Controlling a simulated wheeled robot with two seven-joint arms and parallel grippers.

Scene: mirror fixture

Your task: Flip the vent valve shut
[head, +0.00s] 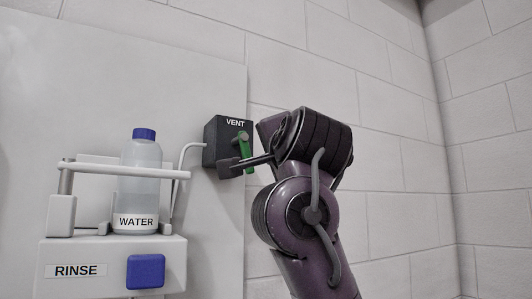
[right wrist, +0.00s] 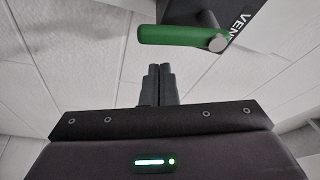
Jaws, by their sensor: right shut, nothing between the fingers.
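The vent valve is a dark box (head: 226,132) labelled VENT, mounted on the wall panel. Its green handle (head: 245,153) points roughly downward from a pivot on the front face. In the right wrist view the green handle (right wrist: 170,33) lies across the top, with its round pivot end at right and part of the box (right wrist: 236,14) behind it. My right gripper (head: 228,168) is at the lower part of the handle in the head view. Its fingers (right wrist: 159,70) are shut and empty, with a visible gap to the handle in the wrist view. My left gripper is not in view.
A white rinse unit (head: 110,262) with a blue button (head: 146,271) stands at left, holding a water bottle (head: 140,185) with a blue cap. A thin pale tube (head: 180,165) runs to the vent box. The brick wall at right is clear.

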